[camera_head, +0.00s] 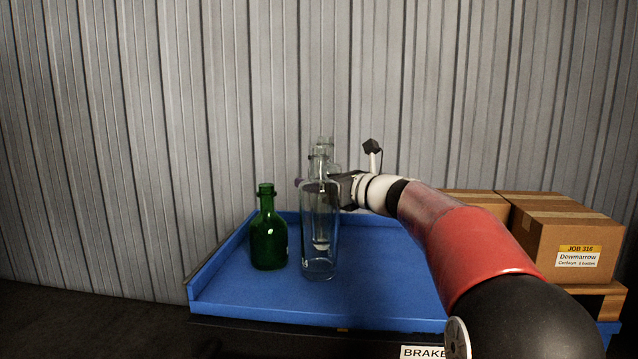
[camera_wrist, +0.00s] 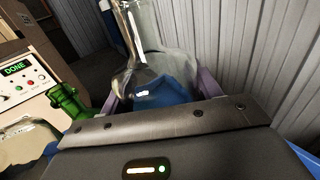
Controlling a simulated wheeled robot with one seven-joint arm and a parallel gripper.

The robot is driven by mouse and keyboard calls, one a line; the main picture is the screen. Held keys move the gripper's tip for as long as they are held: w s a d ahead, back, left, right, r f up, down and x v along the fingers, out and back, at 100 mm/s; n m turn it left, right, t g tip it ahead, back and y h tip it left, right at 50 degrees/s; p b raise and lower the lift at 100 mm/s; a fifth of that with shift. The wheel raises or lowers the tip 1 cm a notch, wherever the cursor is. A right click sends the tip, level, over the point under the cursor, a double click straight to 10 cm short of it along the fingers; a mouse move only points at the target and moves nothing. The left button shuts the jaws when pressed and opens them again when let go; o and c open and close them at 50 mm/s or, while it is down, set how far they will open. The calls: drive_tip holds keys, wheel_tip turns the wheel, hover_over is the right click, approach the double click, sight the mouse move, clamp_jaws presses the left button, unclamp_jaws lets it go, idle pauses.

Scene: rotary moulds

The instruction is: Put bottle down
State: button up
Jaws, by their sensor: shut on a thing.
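My gripper (camera_head: 318,184) reaches in from the right, shut on a clear glass bottle (camera_head: 327,143). In the head view this bottle is mostly hidden behind another clear bottle (camera_head: 320,262), which stands upright on the blue tray (camera_head: 235,295). In the wrist view the held bottle (camera_wrist: 133,45) is between the two purple fingers of my gripper (camera_wrist: 158,95). Its base shows only through the front bottle, so I cannot tell whether it touches the tray. A green bottle (camera_head: 268,240) stands upright to the left; it also shows in the wrist view (camera_wrist: 68,104).
The tray has raised blue walls at the left and back. Bare tray lies in front of the bottles and to their right. Cardboard boxes (camera_head: 565,240) stand at the right. A ribbed wall (camera_head: 150,120) rises behind. A panel reading DONE (camera_wrist: 20,75) shows in the wrist view.

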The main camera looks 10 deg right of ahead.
drive_tip(key=o, duration=1.3)
drive_tip(key=shift+f, duration=0.2)
drive_tip(key=o, duration=0.5)
drive_tip(key=shift+r, duration=0.1)
drive_tip(key=v, duration=1.2)
drive_tip(key=shift+d+r, duration=0.1)
drive_tip(key=shift+d, duration=0.05)
